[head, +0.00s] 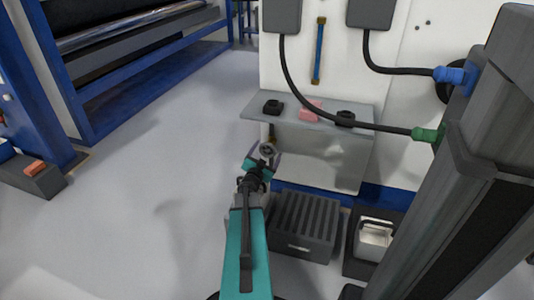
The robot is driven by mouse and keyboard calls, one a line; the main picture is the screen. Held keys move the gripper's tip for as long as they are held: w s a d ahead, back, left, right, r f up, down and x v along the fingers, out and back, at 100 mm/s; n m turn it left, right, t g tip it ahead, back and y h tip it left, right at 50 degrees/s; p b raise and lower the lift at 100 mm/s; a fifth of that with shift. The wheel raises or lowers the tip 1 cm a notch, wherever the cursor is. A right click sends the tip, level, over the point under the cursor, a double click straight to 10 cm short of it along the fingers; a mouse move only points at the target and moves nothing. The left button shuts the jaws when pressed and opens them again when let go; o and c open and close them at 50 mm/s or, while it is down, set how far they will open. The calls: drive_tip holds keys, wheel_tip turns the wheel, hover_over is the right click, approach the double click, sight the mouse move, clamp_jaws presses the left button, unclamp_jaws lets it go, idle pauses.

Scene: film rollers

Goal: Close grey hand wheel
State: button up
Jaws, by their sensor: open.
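A small grey hand wheel (267,149) shows just under the left end of the grey shelf, in front of the white cabinet. My gripper (264,160) is at the end of my teal arm, right below the wheel in the picture. Its jaws are open and look empty. They are small and partly hidden by my wrist, so I cannot tell whether they touch the wheel or stand apart from it.
The grey shelf (300,112) holds two black items and a pink block (311,110). A dark ribbed box (305,224) and a bin with a light container (374,239) stand right of my arm. Cables hang ahead. The floor (160,160) at left is clear.

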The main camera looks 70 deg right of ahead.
drive_tip(key=a+p, duration=0.1)
drive_tip(key=a, duration=0.3)
drive_tip(key=a+p, duration=0.1)
drive_tip(key=a, duration=0.4)
drive_tip(key=a+p, duration=0.2)
drive_tip(key=a, duration=0.2)
drive_tip(key=shift+s+a, duration=0.35)
drive_tip(key=shift+s, duration=0.05)
drive_tip(key=n, duration=0.4)
drive_tip(key=shift+n, duration=0.4)
drive_tip(key=shift+w+r+n+p, duration=0.15)
drive_tip(key=shift+n+p, duration=0.35)
drive_tip(key=shift+n, duration=0.7)
drive_tip(key=shift+w, duration=0.1)
drive_tip(key=d+b, duration=0.1)
drive_tip(key=d, duration=0.3)
drive_tip(key=d+b, duration=0.1)
drive_tip(key=d, duration=0.3)
drive_tip(key=d+b, duration=0.1)
drive_tip(key=d, duration=0.3)
drive_tip(key=shift+w+b, duration=0.35)
drive_tip(key=shift+b, duration=0.05)
drive_tip(key=shift+d, duration=0.85)
